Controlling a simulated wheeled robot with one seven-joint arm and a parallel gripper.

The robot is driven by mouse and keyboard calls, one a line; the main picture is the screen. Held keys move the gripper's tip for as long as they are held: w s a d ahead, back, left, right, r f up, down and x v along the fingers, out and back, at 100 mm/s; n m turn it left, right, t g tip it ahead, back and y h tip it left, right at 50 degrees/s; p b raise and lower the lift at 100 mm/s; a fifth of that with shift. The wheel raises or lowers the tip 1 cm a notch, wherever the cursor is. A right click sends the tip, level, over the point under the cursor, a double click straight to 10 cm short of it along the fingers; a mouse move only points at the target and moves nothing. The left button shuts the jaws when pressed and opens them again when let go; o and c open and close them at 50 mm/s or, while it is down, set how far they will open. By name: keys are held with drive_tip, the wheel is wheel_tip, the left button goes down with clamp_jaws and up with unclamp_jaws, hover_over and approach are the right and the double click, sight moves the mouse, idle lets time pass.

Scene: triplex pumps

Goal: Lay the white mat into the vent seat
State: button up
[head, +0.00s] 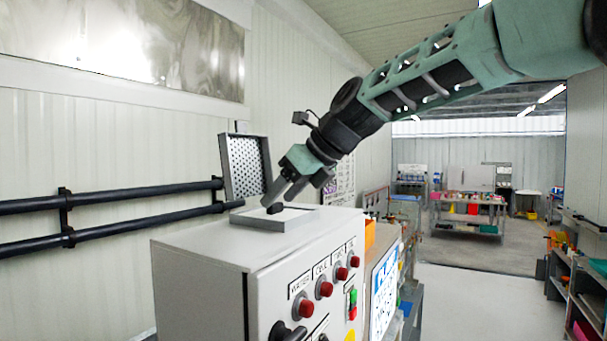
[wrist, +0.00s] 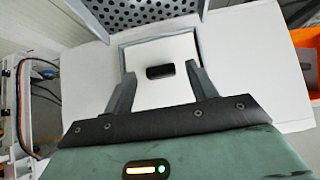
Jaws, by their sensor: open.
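The vent seat is a shallow grey square frame (head: 262,222) on top of the light control cabinet; its rim also shows in the wrist view (wrist: 124,39). The white mat (wrist: 158,95), with a small black grip block (wrist: 160,72) on it, lies inside the frame and looks flat. Its near edge is hidden by my gripper. My gripper (wrist: 161,70) is open, with one finger on each side of the black block and visible gaps to it. In the head view my gripper (head: 273,205) points down at the seat, and the mat is mostly hidden.
A perforated metal lid (head: 245,168) stands open behind the seat. The cabinet (head: 200,250) has red buttons and a dark knob on its front. Black pipes (head: 120,198) run along the left wall. An orange bin (wrist: 306,65) is to the right. The floor (head: 465,300) on the right is clear.

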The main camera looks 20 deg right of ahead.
drive_tip(key=b+v, duration=0.2)
drive_tip(key=v, duration=0.8)
drive_tip(key=shift+s+d+r+b, duration=0.2)
drive_tip(key=shift+s+r+b, duration=0.05)
drive_tip(key=shift+b, duration=0.05)
